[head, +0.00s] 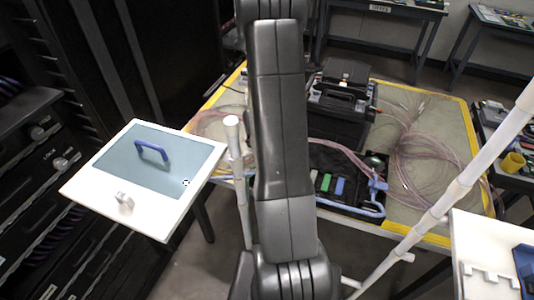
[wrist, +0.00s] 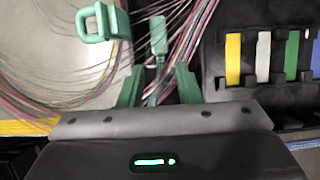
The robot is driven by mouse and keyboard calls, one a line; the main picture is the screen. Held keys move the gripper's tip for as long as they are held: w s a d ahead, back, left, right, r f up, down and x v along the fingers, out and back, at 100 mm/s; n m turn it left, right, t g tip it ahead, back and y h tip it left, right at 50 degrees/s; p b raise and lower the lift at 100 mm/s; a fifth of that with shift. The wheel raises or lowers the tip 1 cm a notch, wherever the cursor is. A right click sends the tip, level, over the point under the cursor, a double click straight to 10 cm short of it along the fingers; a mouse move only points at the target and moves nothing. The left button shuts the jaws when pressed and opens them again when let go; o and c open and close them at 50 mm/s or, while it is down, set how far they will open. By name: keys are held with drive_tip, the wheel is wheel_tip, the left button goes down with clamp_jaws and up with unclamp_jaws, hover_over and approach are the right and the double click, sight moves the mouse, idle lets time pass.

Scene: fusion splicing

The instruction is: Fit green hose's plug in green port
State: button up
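In the wrist view my gripper (wrist: 159,86) shows two green fingers standing apart, with a gap between them. A pale green piece (wrist: 158,36) with a thin end lies just beyond and between the fingertips, over a bundle of thin cables. It may be the green hose's plug; I cannot tell for sure. A green looped piece (wrist: 97,22) lies to the upper left, clear of the fingers. A green strip (wrist: 292,55) sits in a black case at the right, and shows in the head view (head: 326,182). No green port can be told clearly. My arm hides my gripper in the head view.
The black case (wrist: 213,70) also holds yellow, white and blue strips. Thin pink cables (head: 425,155) spread over the yellow-edged table (head: 470,120). A black machine (head: 340,110) stands behind the case. A white panel with a blue handle (head: 152,150) is at left.

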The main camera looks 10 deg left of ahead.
drive_tip(key=shift+b+x, duration=1.3)
drive_tip(key=shift+x, duration=1.4)
clamp_jaws()
drive_tip(key=shift+o, duration=1.6)
unclamp_jaws()
drive_tip(key=shift+r, duration=0.2)
drive_tip(key=d+p+v, duration=0.1)
drive_tip(key=p+v, duration=0.8)
drive_tip(key=v, duration=0.4)
drive_tip(key=shift+s+a+r, duration=0.2)
drive_tip(key=shift+s+a, duration=0.05)
drive_tip(key=shift+a, duration=0.2)
